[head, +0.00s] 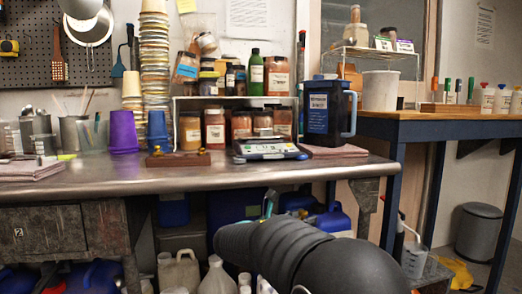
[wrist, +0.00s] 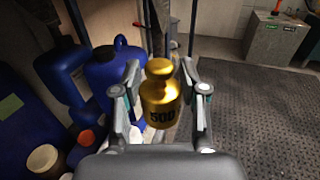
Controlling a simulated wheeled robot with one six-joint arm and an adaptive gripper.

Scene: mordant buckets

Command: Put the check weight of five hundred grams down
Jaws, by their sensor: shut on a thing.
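The check weight (wrist: 160,98) is a gold-coloured cylinder with a knob on top and "500" on its side. In the wrist view it is upright between the two fingers of my gripper (wrist: 160,84), which is shut on it. Floor and blue jugs show behind and below it. In the head view my dark arm reaches in low in front of the bench, and neither the weight nor the fingers can be made out. A wooden block (head: 178,159) with small brass pieces and a flat scale (head: 268,150) stand on the steel bench (head: 210,176).
Blue jugs (wrist: 115,75) crowd the left of the wrist view, and pale jugs (head: 178,270) stand under the bench. A dark floor mat (wrist: 265,110) lies clear at right. A dark blue pitcher (head: 325,112) stands near the bench's right end; bare steel lies along its front.

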